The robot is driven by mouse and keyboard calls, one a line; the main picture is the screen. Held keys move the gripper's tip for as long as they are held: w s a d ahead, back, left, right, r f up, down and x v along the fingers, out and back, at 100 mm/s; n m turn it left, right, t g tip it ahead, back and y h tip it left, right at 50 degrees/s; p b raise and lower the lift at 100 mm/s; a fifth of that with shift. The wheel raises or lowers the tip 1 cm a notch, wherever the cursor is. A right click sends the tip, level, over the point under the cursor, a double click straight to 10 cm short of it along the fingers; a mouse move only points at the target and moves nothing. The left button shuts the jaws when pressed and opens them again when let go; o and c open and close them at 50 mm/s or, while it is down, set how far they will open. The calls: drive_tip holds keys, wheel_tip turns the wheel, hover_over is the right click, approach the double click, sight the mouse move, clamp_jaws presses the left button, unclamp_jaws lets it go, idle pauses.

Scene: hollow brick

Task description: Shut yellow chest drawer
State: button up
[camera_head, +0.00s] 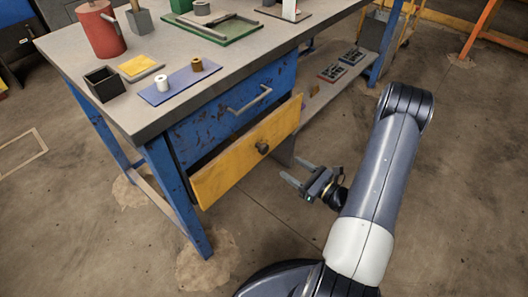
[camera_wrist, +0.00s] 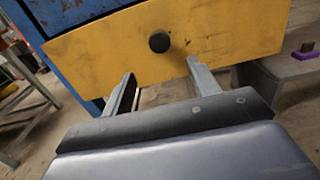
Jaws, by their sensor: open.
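The yellow chest drawer (camera_head: 232,160) sticks out from the blue drawer unit under the workbench, with a dark gap above its front. It has a round dark knob (camera_head: 262,147). In the wrist view the yellow front (camera_wrist: 215,38) fills the upper part, with the knob (camera_wrist: 159,42) ahead of and above the fingers. My gripper (camera_head: 289,172) is open and empty, in front of the drawer and to the right of and below the knob. In the wrist view its two fingers (camera_wrist: 160,78) point at the yellow front; I cannot tell whether the tips touch it.
A blue drawer (camera_head: 240,100) with a metal handle sits above the yellow one and looks shut. The workbench top (camera_head: 190,112) carries a red can (camera_head: 101,30), a black box (camera_head: 104,84) and a blue mat (camera_head: 180,84). A low shelf (camera_head: 315,98) lies to the right. The floor in front is clear.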

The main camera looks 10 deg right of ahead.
sight(266, 151)
drive_tip(key=b+x, duration=0.1)
drive_tip(key=x, duration=0.9)
drive_tip(key=shift+w+a, duration=0.15)
drive_tip(key=shift+w, duration=0.1)
drive_tip(key=shift+c, duration=0.3)
